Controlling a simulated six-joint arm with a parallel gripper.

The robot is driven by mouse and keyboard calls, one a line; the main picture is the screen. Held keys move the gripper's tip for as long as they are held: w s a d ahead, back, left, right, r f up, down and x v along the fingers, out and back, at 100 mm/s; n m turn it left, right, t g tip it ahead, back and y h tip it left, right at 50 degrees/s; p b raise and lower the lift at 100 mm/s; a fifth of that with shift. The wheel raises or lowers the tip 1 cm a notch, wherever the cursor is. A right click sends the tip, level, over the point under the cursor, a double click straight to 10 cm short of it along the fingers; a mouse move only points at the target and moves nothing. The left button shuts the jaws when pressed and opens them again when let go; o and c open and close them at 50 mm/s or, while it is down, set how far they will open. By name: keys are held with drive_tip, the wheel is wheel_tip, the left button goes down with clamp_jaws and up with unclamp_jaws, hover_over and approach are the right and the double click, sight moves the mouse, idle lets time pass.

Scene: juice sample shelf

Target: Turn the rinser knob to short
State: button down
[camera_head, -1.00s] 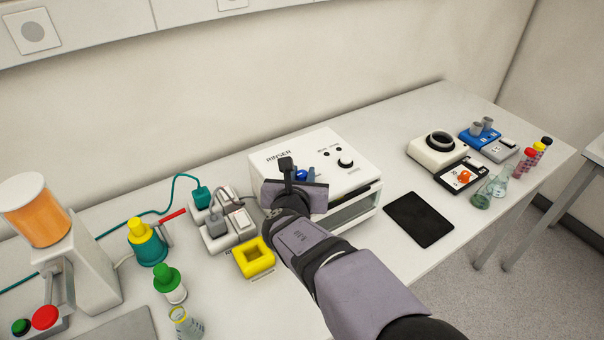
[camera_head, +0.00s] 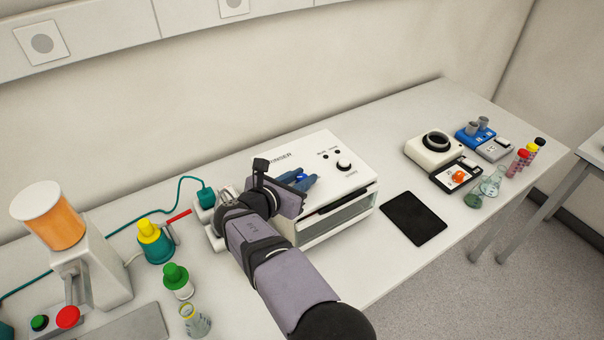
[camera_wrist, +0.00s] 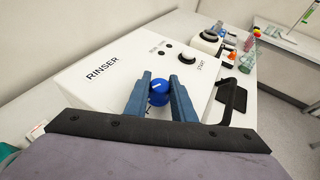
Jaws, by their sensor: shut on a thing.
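The rinser (camera_head: 340,168) is a white box on the bench, lettered RINSER. Its blue knob (camera_wrist: 158,92) has a white pointer line and shows in the wrist view between the two blue fingers of my gripper (camera_wrist: 160,88). My gripper (camera_head: 302,179) is shut on the knob, at the rinser's top face. In the head view my wrist hides part of the rinser's left side and most of the knob. Any short or long marks around the knob are too small or covered to read.
A white START knob (camera_head: 343,165) and small dark indicators sit right of the blue knob. A black handle (camera_wrist: 230,101) sticks out at the rinser's front. A black pad (camera_head: 413,218) lies to the right. Bottles (camera_head: 176,280) and a teal-yellow container (camera_head: 155,242) stand left.

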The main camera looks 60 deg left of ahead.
sight(299, 180)
drive_tip(key=shift+m+t+h, duration=0.3)
drive_tip(key=shift+m+h, duration=0.2)
idle(0.3)
drive_tip(key=c, duration=1.5)
unclamp_jaws()
drive_tip(key=b+v, duration=0.2)
drive_tip(key=v, duration=0.4)
drive_tip(key=shift+s+b, duration=0.15)
drive_tip(key=shift+b, duration=0.25)
drive_tip(key=shift+s+d+r, duration=0.25)
drive_tip(key=shift+s+r, duration=0.05)
drive_tip(key=shift+s, duration=0.1)
